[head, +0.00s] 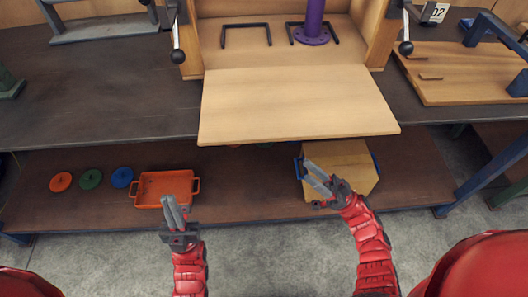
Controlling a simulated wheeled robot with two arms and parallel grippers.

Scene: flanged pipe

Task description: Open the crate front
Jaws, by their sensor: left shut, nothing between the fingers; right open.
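The wooden crate (384,52) stands on the dark workbench. Its front panel (298,104) is folded down flat and sticks out over the bench's front edge. Inside the crate, a purple flanged pipe (312,32) stands upright between black bars. Lever latches with black knobs hang at the crate's left (178,55) and right (406,47) sides, away from the panel. My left gripper (173,210) is shut and empty, below and left of the panel. My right gripper (316,176) is open and empty, below the panel. Neither gripper touches the panel.
On the lower shelf (240,190) are an orange tray (165,188), red (61,182), green (91,179) and blue (122,177) discs, and a wooden box with blue handles (345,160) behind my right gripper. A wooden board (465,80) lies on the bench at right.

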